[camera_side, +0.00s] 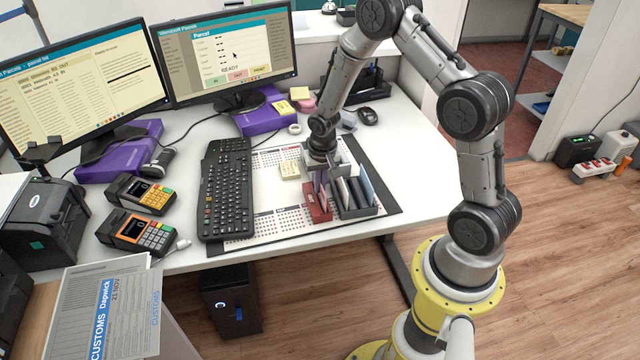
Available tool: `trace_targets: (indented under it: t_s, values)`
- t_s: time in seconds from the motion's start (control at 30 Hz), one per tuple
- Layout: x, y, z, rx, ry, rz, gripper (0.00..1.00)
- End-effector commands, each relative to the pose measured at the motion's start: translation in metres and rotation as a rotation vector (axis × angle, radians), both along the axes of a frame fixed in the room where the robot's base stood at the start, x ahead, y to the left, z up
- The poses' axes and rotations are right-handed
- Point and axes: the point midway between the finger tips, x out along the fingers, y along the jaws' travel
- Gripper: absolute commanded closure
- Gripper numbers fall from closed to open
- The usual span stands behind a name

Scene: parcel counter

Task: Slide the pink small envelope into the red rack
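The small red rack (317,212) stands on the white printed desk mat, left of a dark grey rack (362,209) that holds several upright envelopes. My gripper (321,172) points down just above the red rack. A thin pinkish-purple upright piece (321,194), which looks like the pink small envelope, shows between my gripper and the red rack. My fingertips are small and partly hidden, so I cannot tell whether they are shut on it, or how deep it sits in the rack.
A black keyboard (226,188) lies left of the racks on the desk mat (268,221). Two card terminals (139,233), monitors (227,52) and a mouse (368,116) stand around. The desk's right end is clear.

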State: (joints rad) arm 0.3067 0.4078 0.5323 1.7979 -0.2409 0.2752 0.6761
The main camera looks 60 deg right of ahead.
Motion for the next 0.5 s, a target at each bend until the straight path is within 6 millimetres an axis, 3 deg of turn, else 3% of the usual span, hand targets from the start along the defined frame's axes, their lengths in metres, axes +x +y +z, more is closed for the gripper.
trace_targets:
  t_s: [0.03,0.2,0.5]
  values:
    - [0.0,0.0,0.0001,0.0,0.0,0.0,0.93]
    - [0.0,0.0,0.0002,0.0,0.0,0.0,0.62]
    - [-0.0001,0.0001,0.0009,0.0,0.0,0.0,0.61]
